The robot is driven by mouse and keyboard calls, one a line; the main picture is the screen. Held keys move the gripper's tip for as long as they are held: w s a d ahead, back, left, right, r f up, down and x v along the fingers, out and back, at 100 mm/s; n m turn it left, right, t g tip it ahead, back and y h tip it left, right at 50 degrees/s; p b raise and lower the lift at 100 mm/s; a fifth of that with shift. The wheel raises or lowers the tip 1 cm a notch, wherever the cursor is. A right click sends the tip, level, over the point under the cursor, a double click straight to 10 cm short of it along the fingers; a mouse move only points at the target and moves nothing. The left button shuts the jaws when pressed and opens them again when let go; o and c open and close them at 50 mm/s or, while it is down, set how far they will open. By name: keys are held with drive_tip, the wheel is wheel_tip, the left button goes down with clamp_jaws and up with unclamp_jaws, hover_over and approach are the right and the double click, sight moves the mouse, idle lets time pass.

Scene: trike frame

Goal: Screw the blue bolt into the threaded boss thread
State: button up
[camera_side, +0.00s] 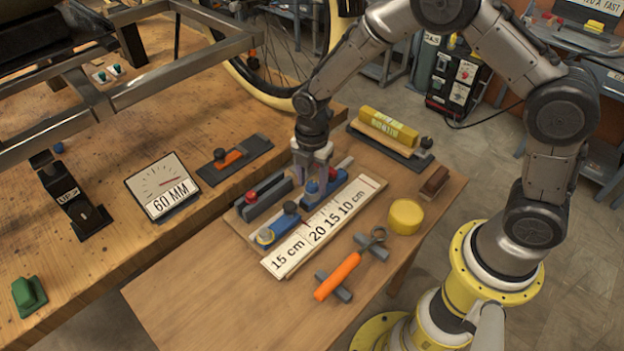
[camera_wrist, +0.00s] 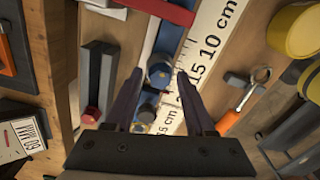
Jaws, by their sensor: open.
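The blue bolt (camera_wrist: 160,76) stands head-up in a blue holder on the side table, its round head between my fingertips in the wrist view. It also shows in the side view (camera_side: 312,187) just below my gripper (camera_side: 311,176). My gripper is open, its fingers (camera_wrist: 159,82) on either side of the head; I cannot tell whether they touch it. I cannot make out the threaded boss for certain. A small blue round piece (camera_side: 57,148) shows at a black bracket (camera_side: 75,200) under the grey metal frame (camera_side: 130,92) on the left.
A ruler board (camera_side: 325,225) lies beside the holder. An orange-handled wrench (camera_side: 340,275), a yellow round piece (camera_side: 405,216) and a yellow block (camera_side: 388,127) are near. A 60 MM gauge (camera_side: 162,187) and a green piece (camera_side: 29,295) are on the workbench. The side table's front is clear.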

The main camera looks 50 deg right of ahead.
drive_tip(key=shift+n, duration=0.9)
drive_tip(key=shift+n, duration=0.8)
drive_tip(key=c, duration=0.8)
drive_tip(key=shift+o, duration=0.2)
drive_tip(key=shift+m, duration=0.9)
drive_tip(key=shift+m, duration=0.8)
